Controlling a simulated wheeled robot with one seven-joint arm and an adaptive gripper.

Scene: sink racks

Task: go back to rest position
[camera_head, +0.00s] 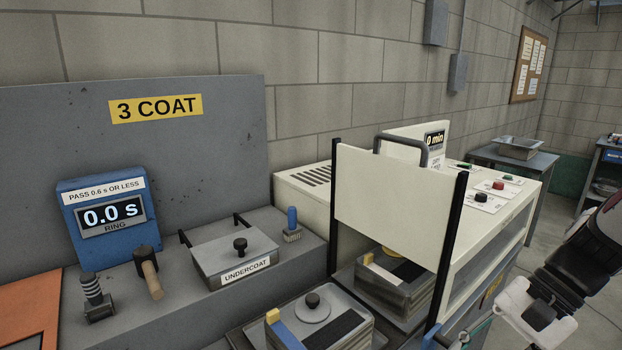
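My gripper (537,318) is at the lower right of the head view, at the end of my dark arm, in front of the right side of the cream machine. Pale parts of it show near the bottom edge. Its fingers are partly cut off or hidden, so I cannot tell whether it is open or holds anything. A thin greenish piece (476,333) shows just left of it; I cannot tell what it belongs to.
The cream machine (487,245) has a raised front panel (400,195) between black posts. Left are a lidded UNDERCOAT box (237,253), a blue timer (105,247), a mallet (149,275) and a brush (292,228). Metal boxes (306,328) stand in front. Floor space (592,310) shows at right.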

